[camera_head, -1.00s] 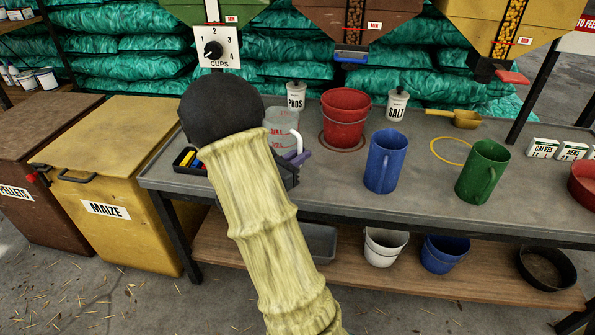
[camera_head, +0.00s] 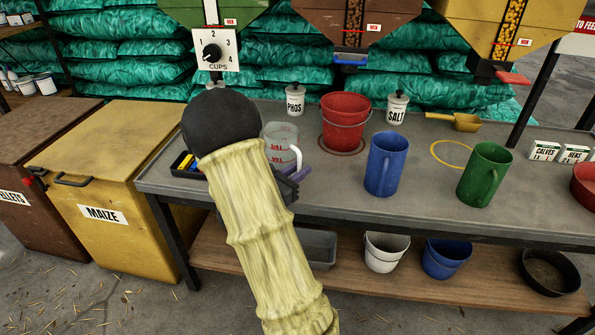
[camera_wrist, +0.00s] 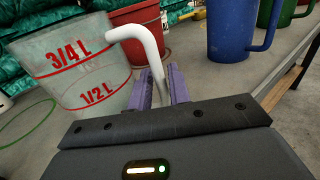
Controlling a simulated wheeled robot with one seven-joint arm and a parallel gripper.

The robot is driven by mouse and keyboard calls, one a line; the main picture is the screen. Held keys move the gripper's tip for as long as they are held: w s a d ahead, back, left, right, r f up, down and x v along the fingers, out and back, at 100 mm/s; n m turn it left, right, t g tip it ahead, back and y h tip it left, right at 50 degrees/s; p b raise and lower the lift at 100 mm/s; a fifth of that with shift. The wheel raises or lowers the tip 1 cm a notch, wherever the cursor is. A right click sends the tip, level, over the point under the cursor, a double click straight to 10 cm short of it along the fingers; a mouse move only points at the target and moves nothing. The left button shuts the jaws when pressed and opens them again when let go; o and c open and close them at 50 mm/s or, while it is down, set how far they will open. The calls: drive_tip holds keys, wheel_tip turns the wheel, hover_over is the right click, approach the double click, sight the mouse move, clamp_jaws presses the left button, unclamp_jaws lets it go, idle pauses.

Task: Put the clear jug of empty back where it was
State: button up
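The clear jug (camera_head: 280,139), with red volume marks and a white handle, is at the left part of the bench, partly behind my arm in the head view. In the wrist view the jug (camera_wrist: 88,62) stands left of my fingers and looks empty. My gripper (camera_wrist: 160,88) has its purple fingers on both sides of the white handle (camera_wrist: 150,45) and is shut on it. In the head view the fingers (camera_head: 296,172) show only partly. Whether the jug's base touches the bench cannot be told. A green ring (camera_wrist: 27,124) marks the bench left of the jug in the wrist view.
A red bucket (camera_head: 345,118) stands right of the jug, with blue (camera_head: 387,160) and green (camera_head: 484,172) jugs farther right. PHOS (camera_head: 295,100) and SALT (camera_head: 397,107) jars are behind. A bare yellow ring (camera_head: 436,146) marks the bench. A black tray (camera_head: 182,166) is left.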

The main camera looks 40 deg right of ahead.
drive_tip(key=shift+o, duration=0.9)
drive_tip(key=shift+r, duration=0.25)
drive_tip(key=s+a+p, duration=0.1)
drive_tip(key=a+p, duration=0.2)
drive_tip(key=a, duration=0.9)
drive_tip(key=shift+s, duration=0.2)
drive_tip(key=shift+s+d+f, duration=0.1)
